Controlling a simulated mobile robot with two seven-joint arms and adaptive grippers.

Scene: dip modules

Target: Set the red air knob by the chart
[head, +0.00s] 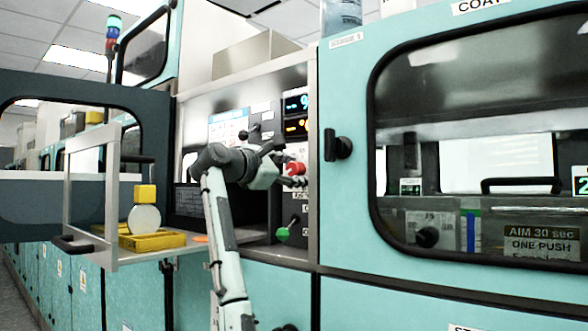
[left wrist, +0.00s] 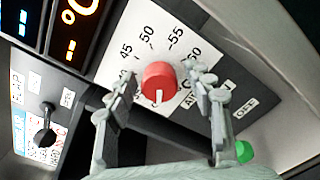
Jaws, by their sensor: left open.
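The red air knob (left wrist: 158,82) sits on a white dial plate (left wrist: 150,45) with numbers around it, among them 45, 50 and 55. A white mark on the knob points down in the left wrist view. In the head view the knob (head: 295,168) is partly hidden by my left gripper (head: 288,180). The left gripper (left wrist: 162,88) is open, with one finger on either side of the knob; I cannot tell whether they touch it. A chart (head: 228,128) with a blue heading hangs left of the gripper; its values are too small to read. My right gripper is not in view.
Digital displays (head: 297,115) are above the knob. A green knob (head: 283,233) is below it, and a black lever (left wrist: 45,128) is to its left. A shelf at left holds a yellow tray (head: 152,241). A door with a black handle (head: 338,145) stands at right.

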